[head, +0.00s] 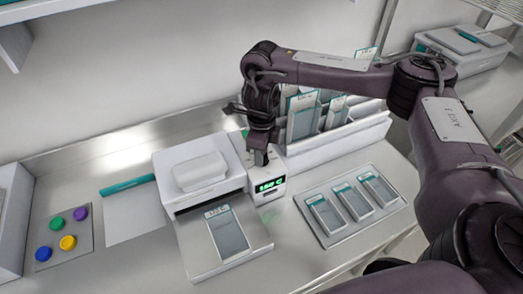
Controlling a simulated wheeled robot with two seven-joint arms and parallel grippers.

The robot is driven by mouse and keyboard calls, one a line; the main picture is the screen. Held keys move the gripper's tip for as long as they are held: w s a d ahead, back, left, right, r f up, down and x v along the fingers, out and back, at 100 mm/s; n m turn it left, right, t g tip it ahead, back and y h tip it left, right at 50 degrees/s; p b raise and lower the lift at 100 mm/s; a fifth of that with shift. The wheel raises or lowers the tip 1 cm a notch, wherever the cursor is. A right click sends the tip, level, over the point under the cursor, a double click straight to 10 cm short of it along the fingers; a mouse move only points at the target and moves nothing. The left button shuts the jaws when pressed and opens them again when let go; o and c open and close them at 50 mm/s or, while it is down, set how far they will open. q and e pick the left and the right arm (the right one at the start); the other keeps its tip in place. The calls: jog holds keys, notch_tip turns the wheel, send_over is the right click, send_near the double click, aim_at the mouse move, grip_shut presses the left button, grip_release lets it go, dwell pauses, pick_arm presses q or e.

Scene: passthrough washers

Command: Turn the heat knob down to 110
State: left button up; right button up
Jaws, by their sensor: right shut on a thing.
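The heat knob sits on top of a small white control box (270,195) and is hidden under my right gripper. The box has a green lit display (269,184) that appears to read about 150 °C, though the digits are small. My right gripper (260,157) points down onto the top of the box and is shut on the knob. The box stands against the right side of a white sealing machine (187,176). A pouch (228,234) with a teal edge lies on the machine's front tray. My left gripper is not in view.
A grey tray (334,240) with three teal-topped packs lies to the right. A white rack (350,138) of pouches stands behind it. A panel (43,262) of coloured buttons and a teal-edged sheet (134,222) lie left. Another white machine (462,50) stands at the back right.

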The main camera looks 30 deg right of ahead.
jog(key=shift+n, duration=0.7)
jog(key=o, duration=1)
jog(key=shift+r, duration=0.1)
jog(key=shift+r+p, duration=0.4)
jog(key=shift+r, duration=3.45)
jog(key=shift+f, duration=0.1)
